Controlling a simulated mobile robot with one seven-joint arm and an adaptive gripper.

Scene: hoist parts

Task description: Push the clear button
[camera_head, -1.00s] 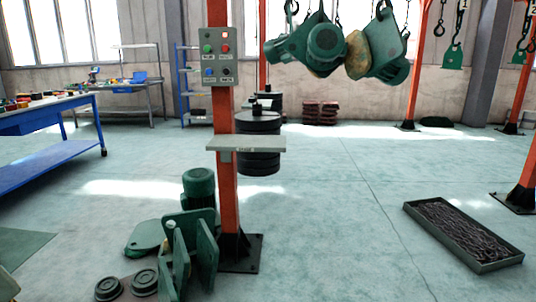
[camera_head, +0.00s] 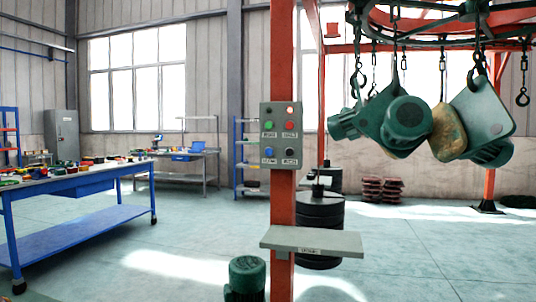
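A grey control box (camera_head: 280,104) is fixed to an orange post, near the middle of the head view. It carries a green button (camera_head: 269,125), a red button (camera_head: 290,125), a blue button (camera_head: 269,151) and a black button (camera_head: 290,151). Small labels lie under the buttons, too small to read, so I cannot tell which one is marked clear. My gripper is not in view.
A grey shelf (camera_head: 320,242) juts from the post (camera_head: 283,205) below the box. Green hoist parts (camera_head: 408,118) hang from hooks at the right. A blue workbench (camera_head: 85,185) stands at the left. Open floor (camera_head: 200,240) lies between bench and post.

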